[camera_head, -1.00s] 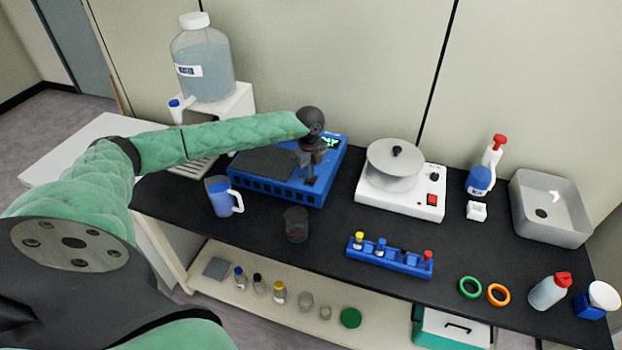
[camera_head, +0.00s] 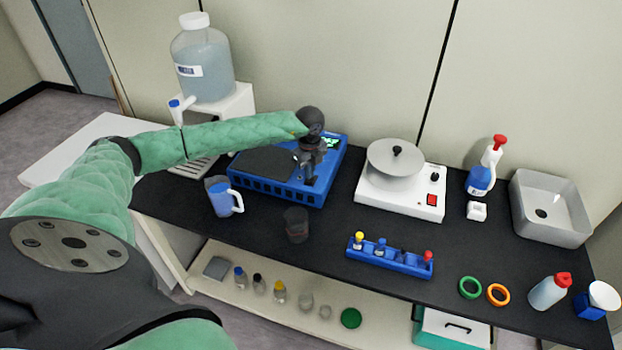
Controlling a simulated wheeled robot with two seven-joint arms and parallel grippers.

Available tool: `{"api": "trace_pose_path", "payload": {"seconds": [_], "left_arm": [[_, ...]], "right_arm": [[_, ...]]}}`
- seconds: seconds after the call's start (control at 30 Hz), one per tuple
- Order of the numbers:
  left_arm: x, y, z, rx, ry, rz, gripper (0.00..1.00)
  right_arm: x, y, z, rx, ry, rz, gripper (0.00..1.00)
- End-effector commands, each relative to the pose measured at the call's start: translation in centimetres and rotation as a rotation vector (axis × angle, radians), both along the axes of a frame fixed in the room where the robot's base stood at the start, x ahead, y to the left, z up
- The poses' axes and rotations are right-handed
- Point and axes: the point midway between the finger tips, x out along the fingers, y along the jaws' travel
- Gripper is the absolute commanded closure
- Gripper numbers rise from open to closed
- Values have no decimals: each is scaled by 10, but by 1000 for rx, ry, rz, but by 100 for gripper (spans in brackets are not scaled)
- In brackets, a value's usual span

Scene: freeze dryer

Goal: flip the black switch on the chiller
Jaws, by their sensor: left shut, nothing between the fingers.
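The chiller, a blue box with a dark top plate (camera_head: 268,163) and a small green display, stands at the back of the black bench. My left arm reaches in from the left above it. My left gripper (camera_head: 309,172) is shut and points down at the right part of the chiller, close to its front panel. The black switch cannot be made out; the gripper covers that area. Whether the fingertips touch the chiller I cannot tell. My right gripper is not in view.
A blue jug (camera_head: 220,198) and a dark glass beaker (camera_head: 296,224) stand in front of the chiller. A white device with a round pan (camera_head: 398,165) stands to the right. A blue rack (camera_head: 388,262) lies nearer the front. A large water bottle (camera_head: 204,68) stands behind left.

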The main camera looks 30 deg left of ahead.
Motion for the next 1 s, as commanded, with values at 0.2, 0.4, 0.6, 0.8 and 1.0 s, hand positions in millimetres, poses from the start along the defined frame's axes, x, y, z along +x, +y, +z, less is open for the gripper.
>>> {"api": "trace_pose_path", "payload": {"seconds": [0.2,0.4,0.6,0.8,1.0], "left_arm": [[0,0,0,0,0,0,100],[0,0,0,0,0,0,100],[0,0,-2,0,0,0,100],[0,0,-4,0,0,0,100],[0,0,-7,0,0,0,100]], "right_arm": [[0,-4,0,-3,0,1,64],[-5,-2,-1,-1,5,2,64],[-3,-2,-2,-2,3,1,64],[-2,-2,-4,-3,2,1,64],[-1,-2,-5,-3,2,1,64]]}}
